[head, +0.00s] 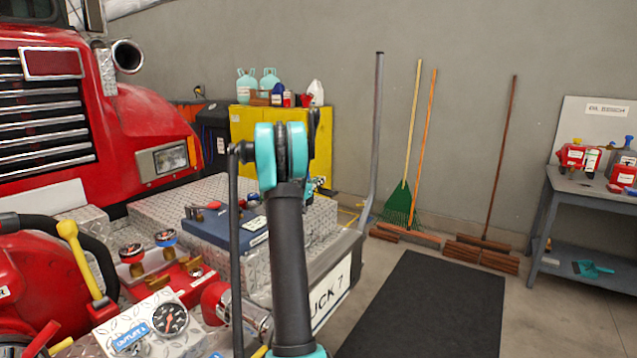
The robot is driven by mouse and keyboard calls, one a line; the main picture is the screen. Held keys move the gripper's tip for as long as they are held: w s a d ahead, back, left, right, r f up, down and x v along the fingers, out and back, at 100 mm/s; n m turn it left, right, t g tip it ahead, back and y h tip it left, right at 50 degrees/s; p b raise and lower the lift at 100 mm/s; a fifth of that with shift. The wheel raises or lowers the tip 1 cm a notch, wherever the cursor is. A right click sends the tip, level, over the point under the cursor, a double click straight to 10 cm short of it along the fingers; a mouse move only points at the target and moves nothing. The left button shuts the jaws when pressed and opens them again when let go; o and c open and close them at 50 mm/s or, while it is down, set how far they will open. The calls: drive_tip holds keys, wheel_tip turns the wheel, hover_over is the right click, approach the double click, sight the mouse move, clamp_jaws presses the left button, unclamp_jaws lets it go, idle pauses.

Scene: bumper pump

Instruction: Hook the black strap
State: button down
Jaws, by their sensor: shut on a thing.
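My own arm with its teal joint stands upright in the middle of the head view and covers much of the scene behind it. The end of the arm, with my gripper, does not show clearly; it seems hidden behind that joint. A narrow black strip (234,255) hangs down just left of my arm, from a dark knob at the joint's height to the bottom edge. I cannot tell whether it is the black strap or what holds its top. No hook can be made out.
A red pump panel with gauges (170,319) and a yellow-handled lever (80,258) stand at lower left, before the red truck (140,115). A blue case (215,228) lies on the bumper deck. A dark mat (430,305) and open floor are at right, by a bench (560,185).

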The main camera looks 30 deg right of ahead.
sight(329, 194)
drive_tip(key=shift+s+d+f+m, duration=0.2)
drive_tip(key=shift+s+f+m, duration=0.05)
drive_tip(key=shift+s+m, duration=0.2)
drive_tip(key=shift+s+d+f+m, duration=0.25)
drive_tip(key=shift+s+m, duration=0.1)
drive_tip(key=shift+s, duration=0.1)
drive_tip(key=s+f+m, duration=0.1)
drive_tip(key=s+d+f+m, duration=0.1)
drive_tip(key=s+m, duration=0.1)
drive_tip(key=shift+f, duration=0.4)
wheel_tip(329, 194, down, 6)
drive_tip(key=s+d+m, duration=0.1)
drive_tip(key=s+m, duration=0.1)
drive_tip(key=m, duration=0.1)
drive_tip(key=shift+s, duration=0.35)
drive_tip(key=shift+d+f, duration=0.1)
drive_tip(key=shift+f, duration=0.05)
drive_tip(key=c, duration=1.6)
unclamp_jaws()
drive_tip(key=shift+v, duration=3.7)
